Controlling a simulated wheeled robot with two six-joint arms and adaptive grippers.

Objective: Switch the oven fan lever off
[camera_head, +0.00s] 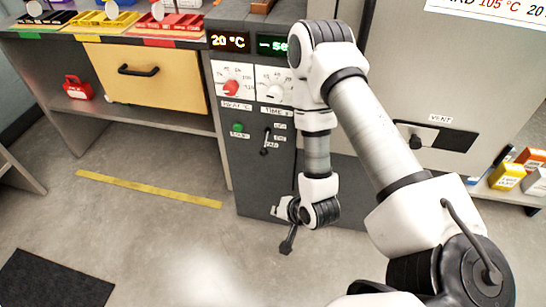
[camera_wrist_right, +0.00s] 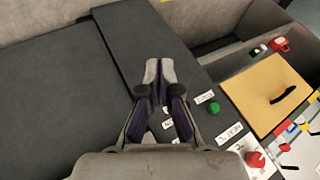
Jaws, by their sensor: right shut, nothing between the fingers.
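The fan lever (camera_head: 264,150) is a small black lever on the dark control panel (camera_head: 254,185), below the TIME label. Its handle points downward beside small white labels, whose words are too small to read surely. My right gripper (camera_head: 287,242) hangs low in front of the panel, below the lever and apart from it. In the right wrist view the gripper (camera_wrist_right: 159,72) is shut and empty. There the fingers hide the lever, with part of a white label (camera_wrist_right: 168,124) showing between them. My left gripper is not in view.
A red dial (camera_head: 231,88), a white dial (camera_head: 274,91) and a green button (camera_head: 237,127) sit on the panel near the lever. A black vent lever (camera_head: 416,141) is on the oven front at right. A yellow drawer (camera_head: 150,80) is at left. Open floor lies in front.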

